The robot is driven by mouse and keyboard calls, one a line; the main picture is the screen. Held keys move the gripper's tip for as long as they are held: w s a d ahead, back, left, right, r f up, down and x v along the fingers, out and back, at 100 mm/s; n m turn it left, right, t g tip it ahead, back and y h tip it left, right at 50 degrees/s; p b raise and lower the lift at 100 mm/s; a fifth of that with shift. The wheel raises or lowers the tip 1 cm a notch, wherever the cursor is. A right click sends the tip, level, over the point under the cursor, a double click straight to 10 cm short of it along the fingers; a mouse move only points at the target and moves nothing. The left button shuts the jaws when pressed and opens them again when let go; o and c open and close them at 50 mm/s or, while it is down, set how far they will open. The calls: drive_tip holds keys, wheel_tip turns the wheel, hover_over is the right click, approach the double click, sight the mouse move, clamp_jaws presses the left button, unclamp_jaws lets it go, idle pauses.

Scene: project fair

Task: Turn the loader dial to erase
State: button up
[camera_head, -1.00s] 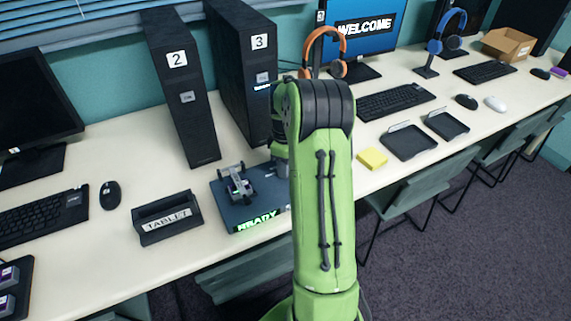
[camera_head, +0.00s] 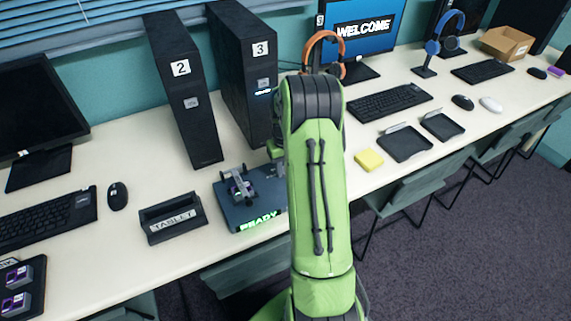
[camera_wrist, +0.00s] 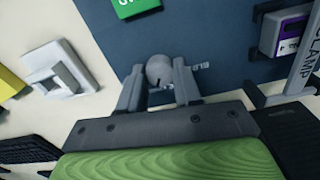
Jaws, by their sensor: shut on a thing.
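The loader (camera_head: 237,215) is a dark blue box on the desk with a green READY sign on its front edge. In the wrist view its blue top (camera_wrist: 225,35) fills the upper middle. The grey round dial (camera_wrist: 160,70) sits between the two fingers of my gripper (camera_wrist: 158,88), which is shut on it. A dark pointer mark shows on the dial. Small pale lettering (camera_wrist: 201,66) lies beside it, too small to read. In the head view my green arm hides the dial and gripper.
A clamp with a purple-and-white cartridge (camera_wrist: 285,35) stands on the loader. Black towers 2 (camera_head: 183,95) and 3 (camera_head: 246,75) stand behind. The TABLET stand (camera_head: 172,217) is left, a yellow pad (camera_head: 369,160) right. Bare desk lies between the loader and the TABLET stand.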

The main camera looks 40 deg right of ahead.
drive_tip(key=m+p, duration=0.1)
drive_tip(key=m, duration=0.3)
drive_tip(key=shift+r, duration=0.1)
drive_tip(key=shift+m+p, duration=0.4)
drive_tip(key=shift+m, duration=1.3)
drive_tip(key=o, duration=1)
drive_tip(key=shift+o, duration=0.2)
wheel_tip(320, 180, up, 16)
drive_tip(key=p, duration=0.4)
drive_tip(key=shift+f, duration=0.2)
